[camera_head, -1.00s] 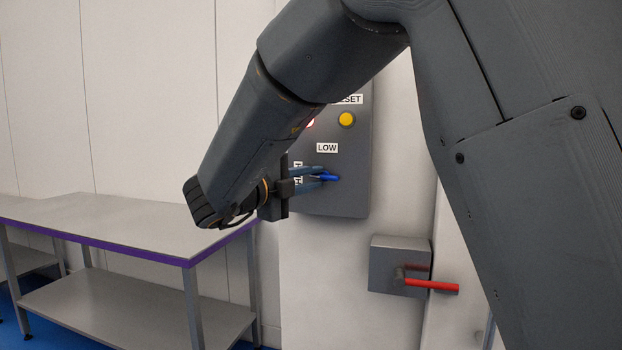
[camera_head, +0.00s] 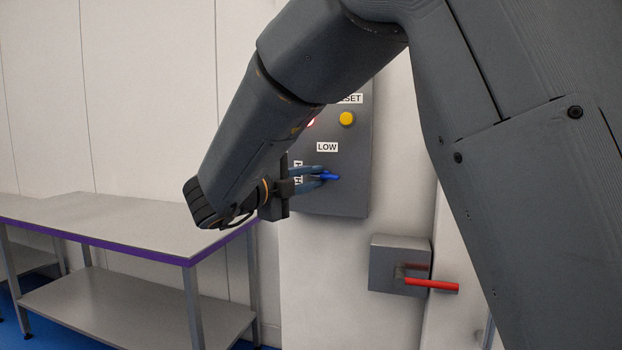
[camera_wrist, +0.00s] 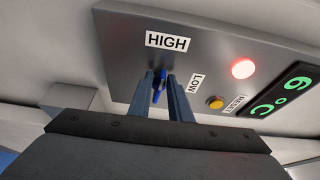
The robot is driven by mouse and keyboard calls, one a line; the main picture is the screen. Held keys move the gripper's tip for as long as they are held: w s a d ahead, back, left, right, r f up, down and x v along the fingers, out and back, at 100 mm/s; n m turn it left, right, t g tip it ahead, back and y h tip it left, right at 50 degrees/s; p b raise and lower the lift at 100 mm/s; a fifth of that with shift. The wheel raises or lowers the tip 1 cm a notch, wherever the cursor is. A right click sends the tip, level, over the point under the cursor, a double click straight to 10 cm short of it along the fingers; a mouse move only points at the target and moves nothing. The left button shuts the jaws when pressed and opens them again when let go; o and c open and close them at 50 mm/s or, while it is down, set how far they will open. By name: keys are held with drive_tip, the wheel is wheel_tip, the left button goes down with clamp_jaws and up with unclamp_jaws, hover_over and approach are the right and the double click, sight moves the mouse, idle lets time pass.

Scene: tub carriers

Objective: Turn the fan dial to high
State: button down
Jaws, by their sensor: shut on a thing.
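The blue fan dial (camera_head: 331,177) is on the dark grey control panel (camera_head: 345,205), below the LOW label (camera_head: 327,147) and right of the partly hidden HIGH label (camera_head: 298,180). Its handle lies nearly level in the head view, in line with HIGH. My gripper (camera_head: 321,176) reaches it from the left and is shut on it. In the wrist view the dial (camera_wrist: 158,88) sits between my two fingers (camera_wrist: 160,92), its handle pointing roughly toward the HIGH label (camera_wrist: 168,41). The LOW label (camera_wrist: 196,84) is to its right there.
A yellow reset button (camera_head: 347,119) and a lit red lamp (camera_wrist: 243,68) are on the panel, beside a green display (camera_wrist: 281,90). Below is a grey box with a red lever (camera_head: 432,285). A steel table (camera_head: 120,222) stands at the left.

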drive_tip(key=shift+d, duration=0.1)
drive_tip(key=c, duration=1.6)
unclamp_jaws()
drive_tip(key=shift+c, duration=0.2)
drive_tip(key=b+v, duration=0.2)
drive_tip(key=v, duration=0.5)
drive_tip(key=shift+s+a, duration=0.3)
drive_tip(key=shift+a, duration=0.05)
